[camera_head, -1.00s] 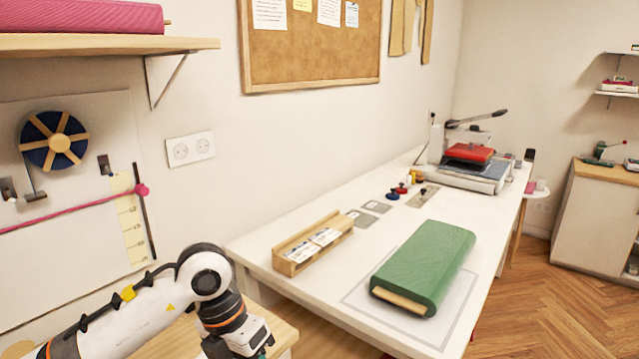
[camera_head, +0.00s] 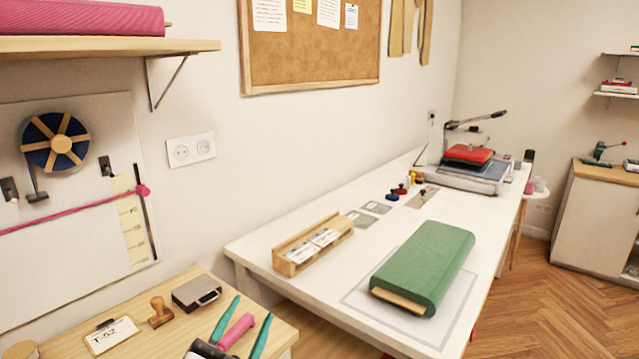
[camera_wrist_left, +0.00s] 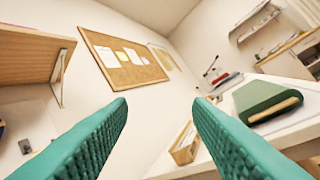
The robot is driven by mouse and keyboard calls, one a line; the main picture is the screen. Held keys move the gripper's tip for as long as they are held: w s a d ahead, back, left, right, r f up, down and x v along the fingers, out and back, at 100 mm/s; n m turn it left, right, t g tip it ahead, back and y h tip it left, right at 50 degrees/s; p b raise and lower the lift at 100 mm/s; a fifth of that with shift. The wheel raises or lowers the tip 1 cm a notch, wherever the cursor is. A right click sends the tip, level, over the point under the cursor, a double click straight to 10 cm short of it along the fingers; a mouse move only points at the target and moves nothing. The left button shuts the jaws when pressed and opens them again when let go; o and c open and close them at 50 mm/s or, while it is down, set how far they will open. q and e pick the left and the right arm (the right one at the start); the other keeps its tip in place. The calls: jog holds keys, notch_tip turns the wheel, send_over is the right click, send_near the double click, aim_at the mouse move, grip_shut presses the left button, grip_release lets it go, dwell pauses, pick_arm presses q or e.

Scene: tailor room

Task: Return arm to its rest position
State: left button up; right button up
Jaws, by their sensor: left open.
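My left gripper (camera_head: 253,306) is at the bottom edge of the head view, its two teal fingers pointing up and spread apart. In the left wrist view the fingers (camera_wrist_left: 158,102) frame only wall and room, with nothing between them. A pink object (camera_head: 237,331) shows between the fingers in the head view; whether it lies on the wooden table behind them is hard to tell. The rest of my left arm is out of the head view. My right gripper is in neither view.
The wooden side table (camera_head: 150,305) holds a stamp (camera_head: 160,312), a dark pad (camera_head: 196,293) and a labelled card (camera_head: 111,335). The white table (camera_head: 375,235) carries a green roll (camera_head: 425,265), a wooden box (camera_head: 313,243) and a red press (camera_head: 468,154). A shelf (camera_head: 110,45) juts out upper left.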

pick_arm(q)
jog(key=s+a+f+n+g+y, duration=0.3)
jog(key=a+f+n+g+y, duration=0.1)
jog(key=f, duration=0.5)
jog(key=s+a+f+n+g+y, duration=0.3)
jog(key=a+f+g, duration=0.1)
jog(key=f, duration=0.4)
jog(key=s+a+f+n+g, duration=0.1)
jog(key=s+f+g, duration=0.45)
jog(key=s, duration=0.25)
jog(key=s+a+f+n+g, duration=0.1)
jog(key=s+f+g, duration=0.4)
jog(key=s, duration=0.4)
jog(key=s+f, duration=0.3)
jog(key=f, duration=2.7)
jog(key=s+a+f+g, duration=0.1)
jog(key=s+a+f, duration=0.1)
jog(key=s+f, duration=1.1)
jog(key=shift+s+a+m, duration=0.3)
jog(key=shift+s, duration=0.85)
